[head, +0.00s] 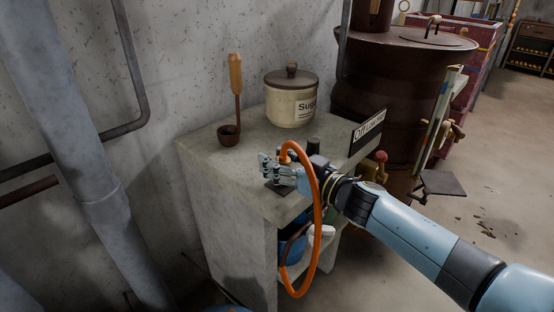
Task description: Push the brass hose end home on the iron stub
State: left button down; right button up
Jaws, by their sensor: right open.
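My right gripper (268,168) is open at the front edge of the stone counter. Its fingers are around or beside the upper end of an orange hose (319,205). The hose arches over the gripper and hangs in a long loop down the counter's front. A small brass-coloured bit (284,158) shows between the fingers, probably the hose end. A dark flat plate (279,189) lies under the gripper. The iron stub is not clearly seen; the fingers hide that spot, so I cannot tell how the hose end sits on it. My left gripper is not in view.
On the stone counter (205,150) stand a sugar jar (291,105), a wooden-handled ladle (236,90) and a short dark cylinder (313,146). A sign (368,131) stands at its right edge. A big brown boiler (390,80) stands behind. Pipes line the left wall.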

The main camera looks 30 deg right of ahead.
jog(key=v, duration=1.2)
jog(key=shift+d, duration=0.1)
